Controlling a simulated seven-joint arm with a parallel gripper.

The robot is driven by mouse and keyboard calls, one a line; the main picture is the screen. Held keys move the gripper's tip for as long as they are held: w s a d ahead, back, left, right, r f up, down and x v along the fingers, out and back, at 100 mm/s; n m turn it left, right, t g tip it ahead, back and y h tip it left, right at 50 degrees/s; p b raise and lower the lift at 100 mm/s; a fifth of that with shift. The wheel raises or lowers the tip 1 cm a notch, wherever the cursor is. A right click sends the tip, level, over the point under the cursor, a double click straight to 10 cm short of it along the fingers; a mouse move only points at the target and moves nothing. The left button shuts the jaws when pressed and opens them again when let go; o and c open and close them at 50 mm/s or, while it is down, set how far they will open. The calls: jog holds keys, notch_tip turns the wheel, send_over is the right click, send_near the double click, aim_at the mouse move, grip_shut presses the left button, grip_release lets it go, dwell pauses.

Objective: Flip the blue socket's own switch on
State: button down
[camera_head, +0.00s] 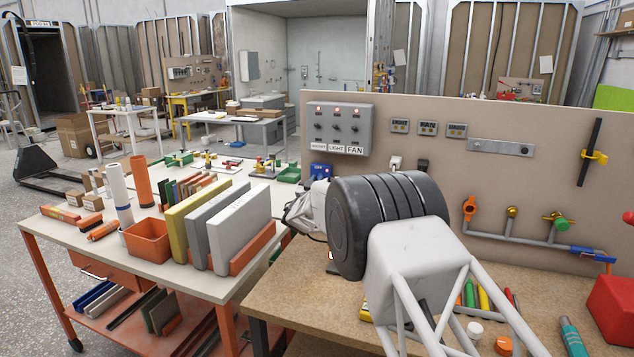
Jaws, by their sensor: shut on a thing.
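The blue socket (321,171) is fixed low on the left part of the upright beige panel (460,165), below the grey switch box. Its switch is too small to make out, so I cannot tell its position. My gripper (306,212) shows only as a white part just below and left of the blue socket, close to it in the picture. My own dark, ribbed arm link covers most of the gripper and its fingertips. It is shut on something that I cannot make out. Whether it touches the socket is hidden.
The grey box (339,128) has lit red lamps and labels including LIGHT and FAN. A white plug (395,163) and pipes with valves (512,228) are on the panel. A cart with upright boards (240,228) stands left. A red box (612,308) sits right on the bench.

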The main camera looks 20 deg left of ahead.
jog(key=shift+f, duration=0.1)
dwell(0.3)
jog(key=c, duration=1.1)
grip_release()
jog(key=shift+s, duration=0.1)
jog(key=shift+v, duration=3.75)
